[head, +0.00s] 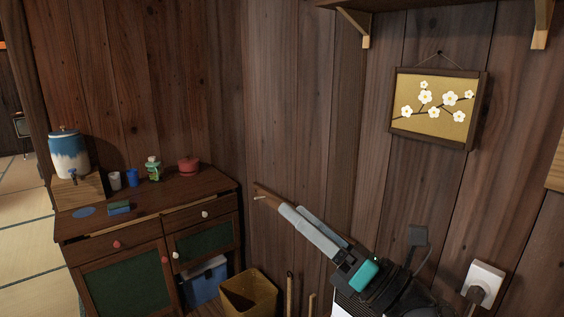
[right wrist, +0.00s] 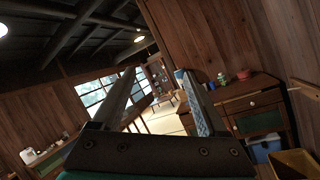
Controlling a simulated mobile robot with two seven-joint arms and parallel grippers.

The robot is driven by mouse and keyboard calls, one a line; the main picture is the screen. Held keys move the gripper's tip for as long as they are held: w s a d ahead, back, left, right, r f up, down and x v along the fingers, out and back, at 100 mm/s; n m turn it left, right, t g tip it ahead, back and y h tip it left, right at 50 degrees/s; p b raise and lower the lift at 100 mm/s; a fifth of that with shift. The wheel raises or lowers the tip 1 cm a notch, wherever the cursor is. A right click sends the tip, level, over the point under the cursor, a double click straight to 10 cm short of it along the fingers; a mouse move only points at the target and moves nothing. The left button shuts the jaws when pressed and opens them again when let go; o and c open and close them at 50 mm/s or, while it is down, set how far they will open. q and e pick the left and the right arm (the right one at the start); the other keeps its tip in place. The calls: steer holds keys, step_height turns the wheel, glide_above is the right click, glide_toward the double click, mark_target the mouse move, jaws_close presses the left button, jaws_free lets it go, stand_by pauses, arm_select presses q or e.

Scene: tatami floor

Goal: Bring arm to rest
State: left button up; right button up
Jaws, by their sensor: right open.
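My right gripper (head: 292,208) reaches up and to the left from the lower right of the head view. Its two grey fingers are apart, with nothing between them. In the right wrist view the fingers of the right gripper (right wrist: 160,73) also stand apart and empty, tilted up into the room. My right arm's dark wrist with a teal part shows behind the fingers. My left gripper and left arm are not in view.
A wooden cabinet (head: 150,222) at left bears a blue-white dispenser (head: 68,155), cups, a bottle and a red pot (head: 188,166). A wall peg rail (head: 266,193) is close to the fingertips. A blossom picture (head: 434,108) hangs right.

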steer(key=w+d+f+m+t+h, duration=0.2)
steer(key=d+f+m+t+h, duration=0.5)
steer(key=m+h, duration=1.05)
steer(key=s+d+f+m+g, duration=0.3)
steer(key=f+m+g, duration=0.1)
steer(key=f+m, duration=0.25)
steer(key=s+d+f+m+g, duration=0.3)
steer(key=d+f+m, duration=0.1)
steer(key=f+m, duration=0.25)
steer(key=s+a+f+m+g, duration=0.1)
steer(key=s+f+m+g, duration=0.4)
steer(key=s, duration=0.5)
steer(key=s+f+m+g, duration=0.2)
steer(key=s+f+g, duration=0.4)
steer(key=s+f, duration=0.3)
step_height(320, 180, down, 21)
steer(key=s, duration=0.3)
steer(key=s+d+f+g, duration=0.2)
steer(key=s+f, duration=1.1)
steer(key=s, duration=0.1)
steer(key=shift+s+d+f, duration=0.2)
steer(key=shift+s+f, duration=0.2)
steer(key=shift+c, duration=0.3)
